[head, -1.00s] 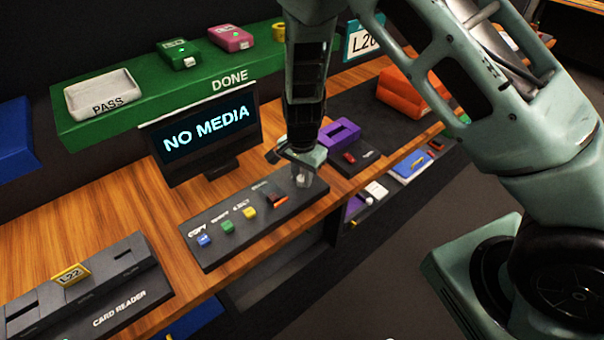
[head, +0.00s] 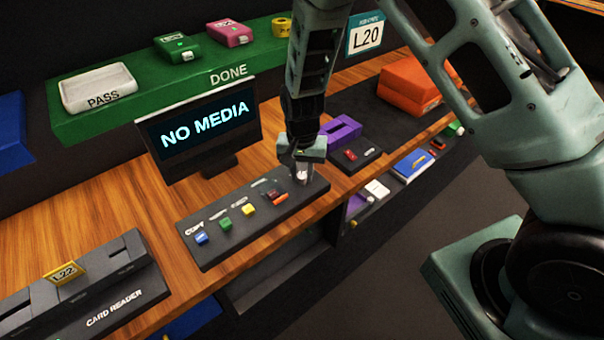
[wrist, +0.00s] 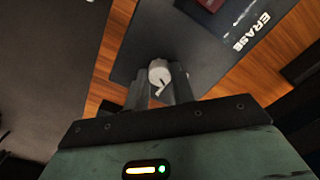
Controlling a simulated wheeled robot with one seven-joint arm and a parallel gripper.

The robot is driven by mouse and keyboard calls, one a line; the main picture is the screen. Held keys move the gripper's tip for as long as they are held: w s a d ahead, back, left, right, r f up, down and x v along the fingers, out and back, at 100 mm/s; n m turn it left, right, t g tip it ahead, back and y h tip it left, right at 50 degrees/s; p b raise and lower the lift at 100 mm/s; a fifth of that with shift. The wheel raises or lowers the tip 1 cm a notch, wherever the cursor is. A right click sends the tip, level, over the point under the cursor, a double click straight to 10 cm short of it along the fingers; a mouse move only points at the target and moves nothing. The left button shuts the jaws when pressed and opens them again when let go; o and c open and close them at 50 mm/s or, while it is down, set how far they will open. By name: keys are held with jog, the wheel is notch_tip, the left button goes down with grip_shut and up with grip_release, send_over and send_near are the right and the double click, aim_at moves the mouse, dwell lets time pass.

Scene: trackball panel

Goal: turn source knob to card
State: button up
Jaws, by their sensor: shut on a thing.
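The source knob (wrist: 159,74) is a small pale grey round knob with a pointer line, at the right end of the dark control panel (head: 215,257). My gripper (head: 301,172) comes down on it from above. In the wrist view my gripper's fingers (wrist: 158,92) are shut on the knob, one on each side. The knob's position labels are hidden or too small to read. The monitor (head: 203,130) behind the panel reads NO MEDIA.
The panel also holds a blue button (head: 201,238), a green button (head: 226,224), a yellow button (head: 248,209) and a red-orange switch (head: 278,196). A card reader (head: 112,300) with a yellow L22 card (head: 64,273) stands left. A purple block (head: 340,129) lies right of the gripper.

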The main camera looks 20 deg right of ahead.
aim_at(302, 174)
jog(key=n+b, duration=0.1)
jog(key=n, duration=0.5)
jog(key=shift+b, duration=0.4)
jog(key=shift+n, duration=0.3)
jog(key=o, duration=1)
notch_tip(302, 174, up, 18)
jog(key=b, duration=0.3)
jog(key=shift+f, duration=0.25)
jog(key=s+a+n, duration=0.2)
jog(key=s, duration=0.7)
jog(key=s+a+n, duration=0.2)
jog(key=s, duration=0.7)
jog(key=s+a+f+n, duration=0.1)
jog(key=s+a+n, duration=0.1)
jog(key=s, duration=0.7)
jog(key=shift+s+n+y, duration=0.2)
jog(key=shift+n+y, duration=0.1)
jog(key=shift+n, duration=0.2)
